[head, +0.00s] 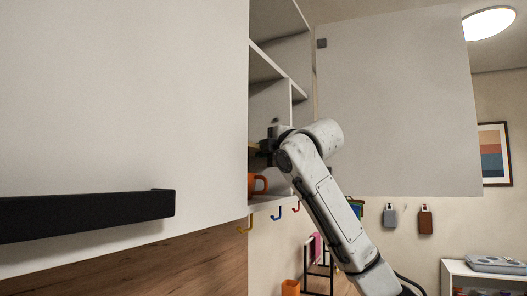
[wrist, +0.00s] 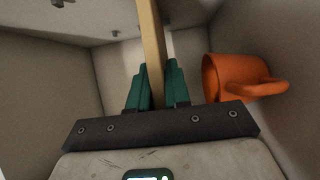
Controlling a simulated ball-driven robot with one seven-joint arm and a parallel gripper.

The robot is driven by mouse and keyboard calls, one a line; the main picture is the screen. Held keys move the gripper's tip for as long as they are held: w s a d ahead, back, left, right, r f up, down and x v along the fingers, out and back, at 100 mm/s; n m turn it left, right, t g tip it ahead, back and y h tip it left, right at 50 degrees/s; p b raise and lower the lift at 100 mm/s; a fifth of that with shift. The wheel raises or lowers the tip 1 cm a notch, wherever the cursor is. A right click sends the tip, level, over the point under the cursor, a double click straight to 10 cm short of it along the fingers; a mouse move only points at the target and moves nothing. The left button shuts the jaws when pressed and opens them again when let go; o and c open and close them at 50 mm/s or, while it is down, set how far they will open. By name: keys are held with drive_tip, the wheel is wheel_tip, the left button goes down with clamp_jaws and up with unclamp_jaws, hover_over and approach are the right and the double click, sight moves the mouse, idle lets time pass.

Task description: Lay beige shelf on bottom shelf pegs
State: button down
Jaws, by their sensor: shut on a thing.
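My gripper (wrist: 157,88) is shut on the beige shelf (wrist: 152,45), its green fingers on both faces. In the wrist view the shelf shows edge-on as a narrow strip running up out of frame. In the head view the gripper (head: 265,148) is inside the open wall cabinet, partly hidden by my arm, with a sliver of the shelf (head: 253,149) at its left. Small grey pegs (wrist: 115,33) show on the cabinet wall left of the shelf in the wrist view; another peg (wrist: 60,3) is at the top edge. I cannot tell whether the shelf touches any pegs.
An orange mug (wrist: 235,77) stands in the cabinet, below the gripper in the head view (head: 258,184). A large door (head: 120,90) with a black handle hides the cabinet's left part. Another open door (head: 395,110) is at right.

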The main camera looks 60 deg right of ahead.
drive_tip(key=shift+f, duration=0.35)
idle(0.9)
drive_tip(key=c, duration=1)
unclamp_jaws()
drive_tip(key=shift+f, duration=0.15)
drive_tip(key=b+v, duration=0.4)
drive_tip(key=v, duration=0.6)
drive_tip(key=shift+s+a+b, duration=0.25)
drive_tip(key=shift+s+b, duration=0.05)
drive_tip(key=shift+s, duration=0.05)
drive_tip(key=shift+s, duration=0.1)
